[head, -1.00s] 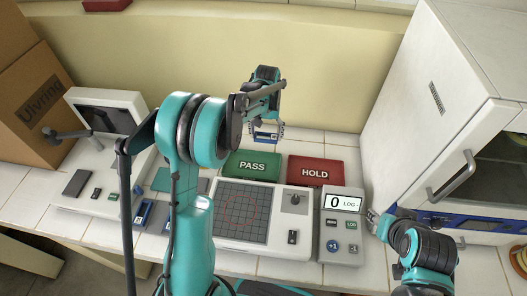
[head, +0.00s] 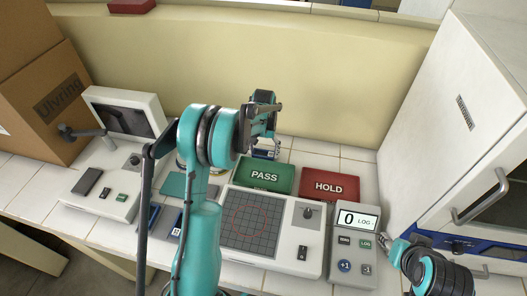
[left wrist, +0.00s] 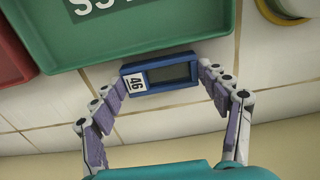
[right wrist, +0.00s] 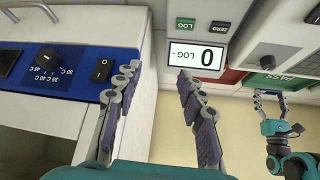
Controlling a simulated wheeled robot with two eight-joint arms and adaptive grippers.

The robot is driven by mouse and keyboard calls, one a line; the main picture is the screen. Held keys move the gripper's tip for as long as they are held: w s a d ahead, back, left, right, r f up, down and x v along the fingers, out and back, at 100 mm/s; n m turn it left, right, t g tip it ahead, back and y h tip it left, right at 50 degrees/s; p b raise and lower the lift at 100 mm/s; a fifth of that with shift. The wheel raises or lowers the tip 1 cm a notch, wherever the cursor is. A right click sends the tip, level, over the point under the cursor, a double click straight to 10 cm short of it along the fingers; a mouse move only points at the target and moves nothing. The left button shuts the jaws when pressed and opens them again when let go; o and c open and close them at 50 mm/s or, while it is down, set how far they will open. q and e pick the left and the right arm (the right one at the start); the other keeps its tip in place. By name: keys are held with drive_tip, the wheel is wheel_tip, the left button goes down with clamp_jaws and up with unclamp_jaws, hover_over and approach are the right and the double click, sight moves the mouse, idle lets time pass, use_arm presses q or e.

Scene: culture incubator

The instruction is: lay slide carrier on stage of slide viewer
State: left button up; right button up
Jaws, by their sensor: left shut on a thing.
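The slide carrier (left wrist: 188,74), a small blue frame with a dark window and a white label "46", is between the fingers of my left gripper (left wrist: 165,82), which is shut on its two ends. In the head view the carrier (head: 266,153) shows behind the PASS tray, partly hidden by the gripper. The slide viewer, by its look the white unit with an upright screen (head: 122,116), stands at the left. A dark rectangular block (head: 88,182) on its base may be the stage. My right gripper (right wrist: 155,75) is open and empty near the counter and incubator.
A green PASS tray (head: 264,176) and red HOLD tray (head: 329,186) lie behind a gridded white device (head: 293,244). A LOG counter (head: 341,268) stands right of it. A cardboard box (head: 40,90) and the incubator (head: 425,120) flank the bench.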

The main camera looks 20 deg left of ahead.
use_arm(q)
drive_tip(key=shift+f, duration=0.1)
drive_tip(key=o, duration=0.7)
drive_tip(key=shift+f, duration=0.1)
drive_tip(key=o, duration=0.4)
